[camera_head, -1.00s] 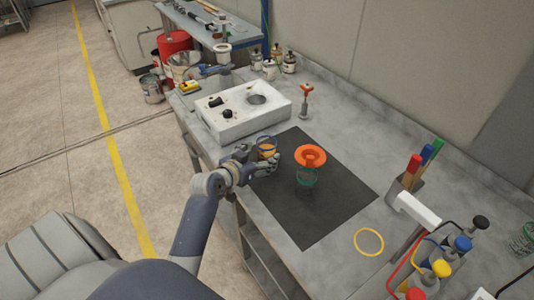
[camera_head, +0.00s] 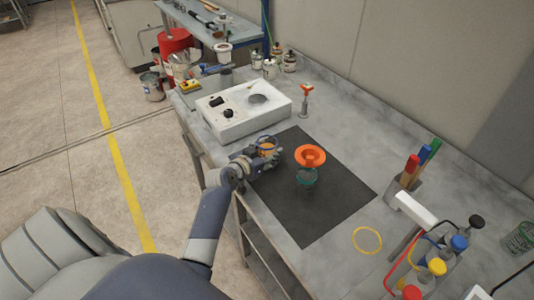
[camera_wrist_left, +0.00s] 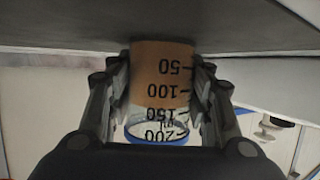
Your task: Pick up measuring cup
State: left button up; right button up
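The measuring cup (camera_head: 267,146) is a clear beaker with orange liquid in its lower part. It is at the left edge of the dark mat (camera_head: 325,215). In the left wrist view the measuring cup (camera_wrist_left: 162,85) shows black marks from 50 to 200 and fills the space between the fingers. My left gripper (camera_head: 262,157) is shut on the cup, with a finger against each side (camera_wrist_left: 162,90). Whether the cup's base touches the mat is hard to tell. My right gripper is not in view.
An orange funnel (camera_head: 310,155) over a green-rimmed cup (camera_head: 306,180) stands just right of the gripper. A white coater machine (camera_head: 243,110) is behind. A yellow ring (camera_head: 367,240) lies at front right, near the bottle rack (camera_head: 425,265). The mat's front is clear.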

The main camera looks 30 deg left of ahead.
aim_at(271, 142)
pick_arm(q)
jog(key=shift+c, duration=0.9)
jog(key=shift+r, duration=0.1)
jog(key=shift+r, duration=0.55)
notch_tip(271, 142, up, 3)
jog(key=shift+f+b, duration=0.2)
jog(key=shift+b, duration=0.3)
jog(key=s+d+b, duration=0.1)
jog(key=s+d, duration=0.2)
jog(key=s, duration=0.1)
jog(key=s+d+b, duration=0.1)
jog(key=s+d, duration=0.2)
jog(key=s, duration=0.1)
jog(key=s+d+r, duration=0.1)
jog(key=s+d, duration=0.3)
jog(key=shift+s+r+b, duration=0.1)
jog(key=shift+s+b, duration=0.2)
jog(key=shift+b, duration=0.1)
